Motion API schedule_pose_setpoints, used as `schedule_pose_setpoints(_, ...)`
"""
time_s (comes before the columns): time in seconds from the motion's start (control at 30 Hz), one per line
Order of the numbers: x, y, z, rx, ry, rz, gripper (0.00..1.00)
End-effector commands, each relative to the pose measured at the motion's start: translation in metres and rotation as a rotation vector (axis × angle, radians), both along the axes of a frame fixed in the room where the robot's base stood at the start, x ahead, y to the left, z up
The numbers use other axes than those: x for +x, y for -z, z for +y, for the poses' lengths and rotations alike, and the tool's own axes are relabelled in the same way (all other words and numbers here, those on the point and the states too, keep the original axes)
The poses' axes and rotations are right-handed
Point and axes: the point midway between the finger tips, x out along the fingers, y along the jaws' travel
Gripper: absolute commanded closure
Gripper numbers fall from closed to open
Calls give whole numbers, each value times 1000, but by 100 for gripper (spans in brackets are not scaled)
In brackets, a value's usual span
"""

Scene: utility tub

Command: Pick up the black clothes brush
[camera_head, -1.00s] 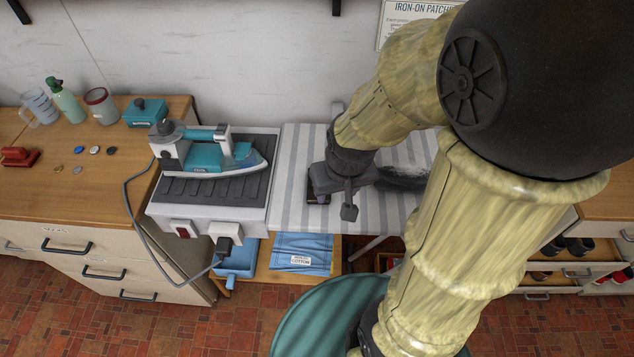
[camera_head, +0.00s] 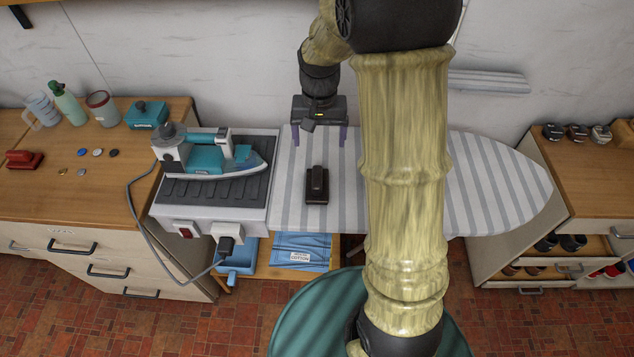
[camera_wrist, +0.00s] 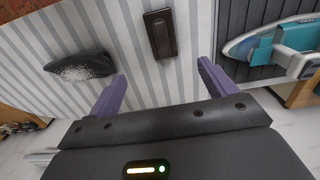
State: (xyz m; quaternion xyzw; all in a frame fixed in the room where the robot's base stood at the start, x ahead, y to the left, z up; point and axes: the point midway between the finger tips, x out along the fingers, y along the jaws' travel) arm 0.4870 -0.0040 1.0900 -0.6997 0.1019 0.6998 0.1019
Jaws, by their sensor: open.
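A teal iron (camera_head: 208,158) sits on a grey ribbed stand at the block's left, its cord hanging in front. The striped ironing board (camera_head: 495,190) is bare toward its right tip.

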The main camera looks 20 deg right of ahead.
Motion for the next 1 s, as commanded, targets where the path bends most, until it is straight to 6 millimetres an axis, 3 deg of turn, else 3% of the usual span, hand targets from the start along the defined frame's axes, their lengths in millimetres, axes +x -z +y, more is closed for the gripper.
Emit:
schedule_pose_setpoints(0.17, -1, 14, 0, 0, -1, 4, 16)
schedule_pose_setpoints(0.73, -1, 108, 0, 0, -1, 5, 16)
schedule_pose_setpoints(1.0, 0, 122, 0, 0, -1, -1, 16)
